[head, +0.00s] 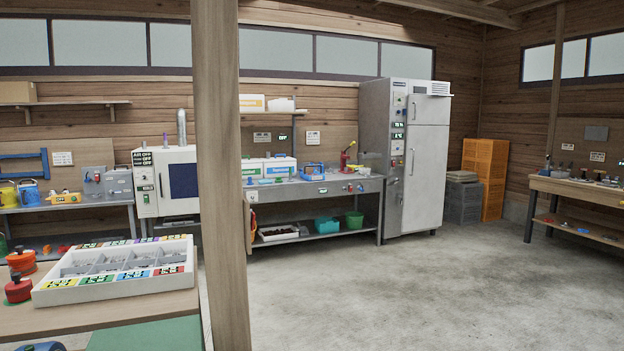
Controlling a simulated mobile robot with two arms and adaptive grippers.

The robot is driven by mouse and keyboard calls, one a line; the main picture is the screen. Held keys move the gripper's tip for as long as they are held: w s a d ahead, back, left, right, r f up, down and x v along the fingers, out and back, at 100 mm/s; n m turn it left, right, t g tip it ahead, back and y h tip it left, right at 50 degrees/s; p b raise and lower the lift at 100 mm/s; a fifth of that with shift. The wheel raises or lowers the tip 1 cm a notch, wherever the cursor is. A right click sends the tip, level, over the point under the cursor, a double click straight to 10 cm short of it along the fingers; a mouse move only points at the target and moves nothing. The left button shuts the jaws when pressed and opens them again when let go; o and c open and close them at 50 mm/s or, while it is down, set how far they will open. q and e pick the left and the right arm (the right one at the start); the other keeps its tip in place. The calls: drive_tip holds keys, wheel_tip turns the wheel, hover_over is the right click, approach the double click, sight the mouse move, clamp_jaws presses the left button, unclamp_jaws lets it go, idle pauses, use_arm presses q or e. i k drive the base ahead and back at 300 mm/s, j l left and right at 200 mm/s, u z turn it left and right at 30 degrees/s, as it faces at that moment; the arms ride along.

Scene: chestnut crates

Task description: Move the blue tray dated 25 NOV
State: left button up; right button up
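No tray with a readable 25 NOV date shows in the head view. A small blue item (313,171) stands on the grey workbench, and its kind is too small to tell. White boxes with a green and a blue label (280,168) stand beside it on the left. A teal bin (326,225) sits on the lower shelf of that bench. The tall grey cabinet (427,150) has its doors shut, so its inside is hidden. Neither of my grippers is in view.
A wooden post (222,200) rises close in front, left of centre. Left of it, a near table holds a white compartment tray (120,272) with coloured labels. Orange crates (486,165) and grey crates (463,202) stand at the back right. The concrete floor (430,290) is clear.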

sight(308, 174)
drive_tip(key=i+l, duration=0.2)
drive_tip(key=l, duration=0.2)
drive_tip(key=i+l, duration=0.2)
drive_tip(key=l, duration=0.2)
drive_tip(key=i+l, duration=0.25)
drive_tip(key=l, duration=0.15)
drive_tip(key=i+l, duration=0.2)
drive_tip(key=l, duration=0.2)
drive_tip(key=i+u, duration=0.1)
drive_tip(key=i, duration=0.4)
drive_tip(key=i+l+u, duration=0.15)
drive_tip(key=i, duration=0.3)
drive_tip(key=i+l+u, duration=0.1)
drive_tip(key=i, duration=0.4)
drive_tip(key=i+z, duration=0.15)
drive_tip(key=i, duration=1.1)
drive_tip(key=i+j+z, duration=0.15)
drive_tip(key=i, duration=1.05)
drive_tip(key=i+z, duration=0.1)
drive_tip(key=i, duration=2.5)
